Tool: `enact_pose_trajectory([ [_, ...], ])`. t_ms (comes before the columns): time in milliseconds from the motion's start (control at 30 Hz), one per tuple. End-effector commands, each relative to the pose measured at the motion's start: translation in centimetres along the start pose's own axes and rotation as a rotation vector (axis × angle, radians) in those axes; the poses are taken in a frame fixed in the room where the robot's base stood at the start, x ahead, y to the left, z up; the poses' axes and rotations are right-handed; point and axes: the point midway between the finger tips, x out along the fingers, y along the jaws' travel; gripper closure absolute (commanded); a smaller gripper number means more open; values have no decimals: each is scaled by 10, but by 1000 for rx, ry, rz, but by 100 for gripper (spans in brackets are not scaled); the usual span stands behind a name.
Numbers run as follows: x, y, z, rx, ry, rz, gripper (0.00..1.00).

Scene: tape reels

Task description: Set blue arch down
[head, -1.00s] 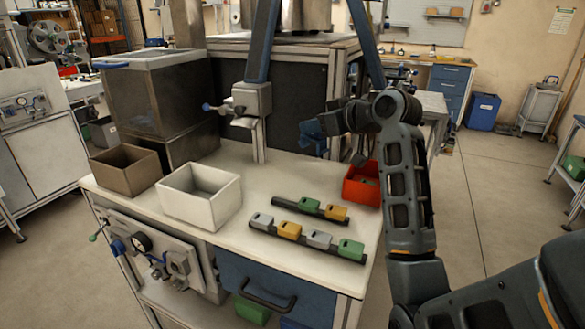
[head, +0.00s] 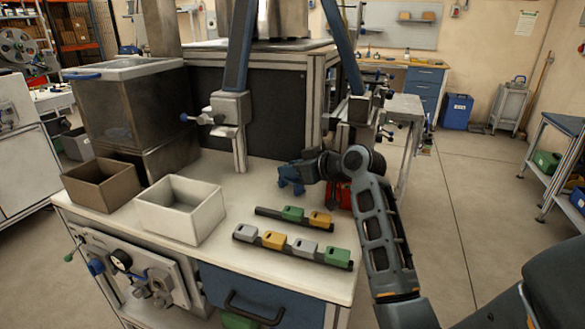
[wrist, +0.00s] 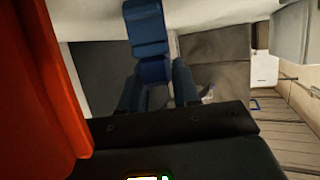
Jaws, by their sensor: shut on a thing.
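The blue arch (head: 290,177) is at the tip of my gripper (head: 304,172), over the back right of the white worktop in the head view. My gripper is shut on it. In the wrist view the blue arch (wrist: 146,38) shows at the top centre, between the fingers of my gripper (wrist: 157,78). The arch is low over the worktop (head: 235,185); I cannot tell whether it touches. My forearm and wrist hide part of the area to its right.
A red bin (head: 333,196) stands just right of the arch, partly behind my arm; it fills the left of the wrist view (wrist: 35,80). Two dark rails with coloured blocks (head: 291,249) lie in front. A white box (head: 180,222) and a brown box (head: 100,195) stand left.

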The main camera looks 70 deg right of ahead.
Motion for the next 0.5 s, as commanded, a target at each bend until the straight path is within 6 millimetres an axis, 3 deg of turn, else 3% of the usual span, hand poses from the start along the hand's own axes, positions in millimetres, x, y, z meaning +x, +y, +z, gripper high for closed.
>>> enact_pose_trajectory([
  [267, 1, 0, 3, 0, 1, 0, 100],
  [300, 1, 0, 2, 0, 1, 1, 66],
  [500, 1, 0, 2, 0, 1, 0, 47],
])
